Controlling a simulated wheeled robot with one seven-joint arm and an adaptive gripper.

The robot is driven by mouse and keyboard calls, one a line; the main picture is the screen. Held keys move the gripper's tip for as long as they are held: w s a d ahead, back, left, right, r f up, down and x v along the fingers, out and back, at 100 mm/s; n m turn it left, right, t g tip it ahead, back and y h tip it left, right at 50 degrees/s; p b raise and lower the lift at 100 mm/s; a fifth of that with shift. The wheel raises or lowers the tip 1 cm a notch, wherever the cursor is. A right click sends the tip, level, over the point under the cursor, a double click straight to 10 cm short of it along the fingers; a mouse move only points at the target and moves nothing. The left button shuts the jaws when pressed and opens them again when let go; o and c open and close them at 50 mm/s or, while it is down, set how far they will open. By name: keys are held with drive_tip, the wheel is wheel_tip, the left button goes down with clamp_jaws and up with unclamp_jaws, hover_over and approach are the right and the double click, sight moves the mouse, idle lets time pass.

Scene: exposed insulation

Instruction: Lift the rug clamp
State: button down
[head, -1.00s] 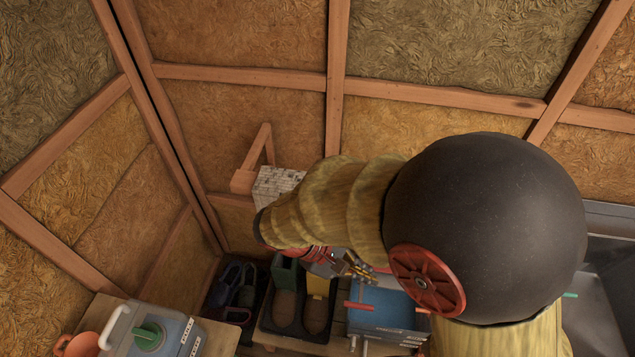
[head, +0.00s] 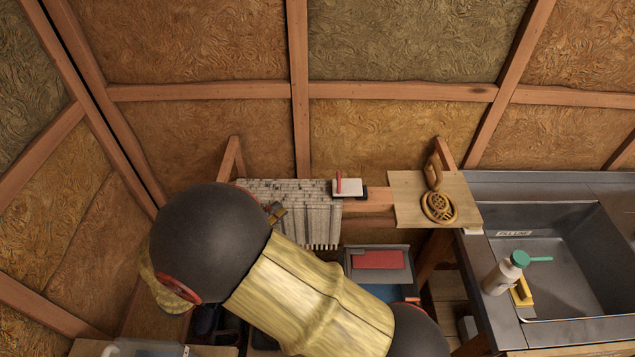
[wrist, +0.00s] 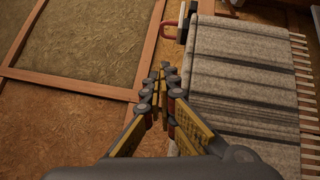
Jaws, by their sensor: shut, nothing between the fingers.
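The likely rug clamp (head: 350,188) is a small pale block with a dark base and an upright red handle. It sits on the rail at the right end of the grey striped rug (head: 310,213). In the wrist view, a red handle and dark metal part of what looks like the clamp (wrist: 184,22) show at the rug's top left corner. The fringed rug (wrist: 245,75) fills the right side there. My gripper (wrist: 165,68) is shut and empty, beside the rug's edge and apart from the clamp.
A board with a tan coiled object (head: 438,207) stands right of the clamp. A sink (head: 560,250) with a bottle (head: 503,273) is at the far right. A blue-grey box with a red top (head: 380,260) lies below the rail. Wooden wall studs stand behind.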

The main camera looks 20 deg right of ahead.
sight(348, 184)
drive_tip(key=shift+d, duration=0.15)
drive_tip(key=b+x, duration=0.1)
drive_tip(key=x, duration=0.8)
drive_tip(key=shift+w+d, duration=0.1)
drive_tip(key=shift+d, duration=0.2)
drive_tip(key=d, duration=0.2)
drive_tip(key=s+d+r+b, duration=0.1)
drive_tip(key=shift+d, duration=0.4)
drive_tip(key=shift+r, duration=0.1)
drive_tip(key=shift+s+d+r+m, duration=0.1)
drive_tip(key=shift+d+r+m, duration=0.05)
drive_tip(key=shift+r+m, duration=0.15)
drive_tip(key=shift+d+r+m+g+y, duration=0.1)
drive_tip(key=shift+r+m+g+y, duration=0.2)
drive_tip(key=shift+m+g+y, duration=0.1)
